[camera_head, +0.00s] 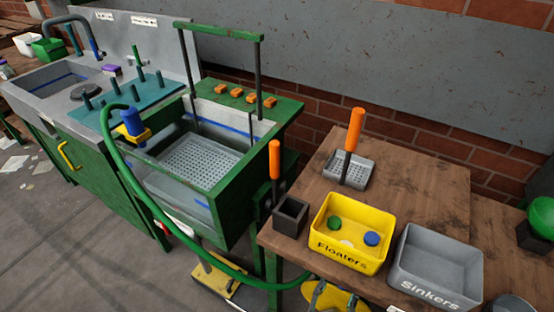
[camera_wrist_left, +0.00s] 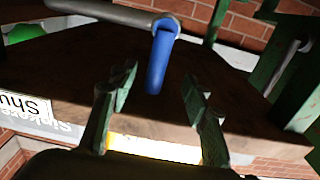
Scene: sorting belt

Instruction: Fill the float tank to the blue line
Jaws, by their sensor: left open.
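The green-framed float tank (camera_head: 225,190) stands left of the wooden table in the head view. A blue line (camera_head: 236,131) runs along its inner wall, above a perforated tray (camera_head: 200,163). I cannot tell the water level. A blue nozzle (camera_head: 131,121) sits in a yellow bracket at its left rim, beside a green hose (camera_head: 150,205). In the left wrist view, my left gripper (camera_wrist_left: 160,74) is open and empty. Its fingers point towards a blue lever (camera_wrist_left: 160,62) on a grey pipe (camera_wrist_left: 105,12); contact is unclear. My right gripper is not in view.
The wooden table (camera_head: 400,170) holds a yellow Floaters bin (camera_head: 345,250), a grey Sinkers bin (camera_head: 436,255), an orange-handled scoop (camera_head: 350,160) and a dark holder (camera_head: 290,215). A "Shu..." label (camera_wrist_left: 18,105) shows at left in the wrist view. The sink (camera_head: 55,78) is at far left.

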